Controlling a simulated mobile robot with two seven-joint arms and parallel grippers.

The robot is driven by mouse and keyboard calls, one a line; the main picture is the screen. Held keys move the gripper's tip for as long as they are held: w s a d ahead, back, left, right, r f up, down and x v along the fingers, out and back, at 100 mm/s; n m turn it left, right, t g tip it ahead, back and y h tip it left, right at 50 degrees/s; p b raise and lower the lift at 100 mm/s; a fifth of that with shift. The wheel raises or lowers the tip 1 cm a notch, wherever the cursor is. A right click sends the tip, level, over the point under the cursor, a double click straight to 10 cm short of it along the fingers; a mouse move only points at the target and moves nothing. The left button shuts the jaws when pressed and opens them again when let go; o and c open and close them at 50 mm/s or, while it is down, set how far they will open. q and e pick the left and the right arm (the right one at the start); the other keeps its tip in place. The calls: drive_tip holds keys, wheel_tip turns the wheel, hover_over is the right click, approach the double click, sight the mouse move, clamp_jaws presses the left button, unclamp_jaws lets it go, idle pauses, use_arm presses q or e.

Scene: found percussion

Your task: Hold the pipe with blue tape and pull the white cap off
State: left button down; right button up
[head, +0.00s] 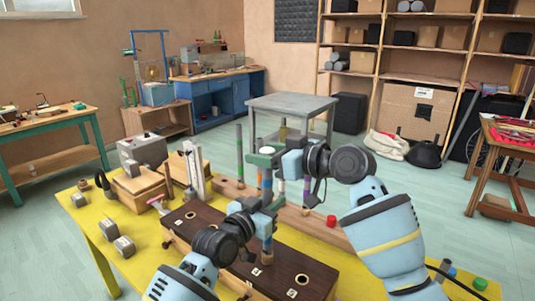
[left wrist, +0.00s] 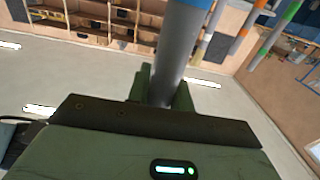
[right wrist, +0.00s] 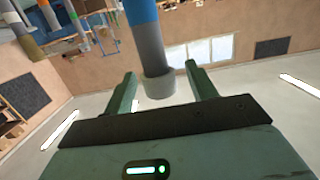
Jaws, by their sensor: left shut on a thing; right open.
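The pipe with blue tape (head: 267,186) stands upright above the dark board with round holes. My left gripper (head: 270,206) is shut on this pipe. The left wrist view shows the grey pipe (left wrist: 174,60) between its fingers, with a blue band near the top edge. The white cap (head: 267,150) is on the pipe's top end. My right gripper (head: 268,158) is open at cap height. In the right wrist view the pale cap (right wrist: 157,84) sits between the spread fingers, with a gap on each side. The pipe's lower part is partly hidden by my left gripper.
The dark board (head: 288,268) lies on the yellow table (head: 150,232). Other pipes, one with green tape (head: 240,158), stand in a wooden rack behind. A red cap (head: 331,221) sits on the right. Metal weights (head: 124,246) and wooden blocks lie at left.

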sight(268, 150)
drive_tip(key=c, duration=1)
use_arm(q)
drive_tip(key=shift+f, duration=0.1)
use_arm(e)
drive_tip(key=shift+c, duration=0.2)
drive_tip(key=shift+r, duration=1.35)
drive_tip(key=shift+r, duration=1.45)
use_arm(q)
drive_tip(key=c, duration=1.2)
unclamp_jaws()
drive_tip(key=shift+o, duration=0.2)
drive_tip(key=shift+a, duration=0.1)
drive_tip(key=v, duration=1.2)
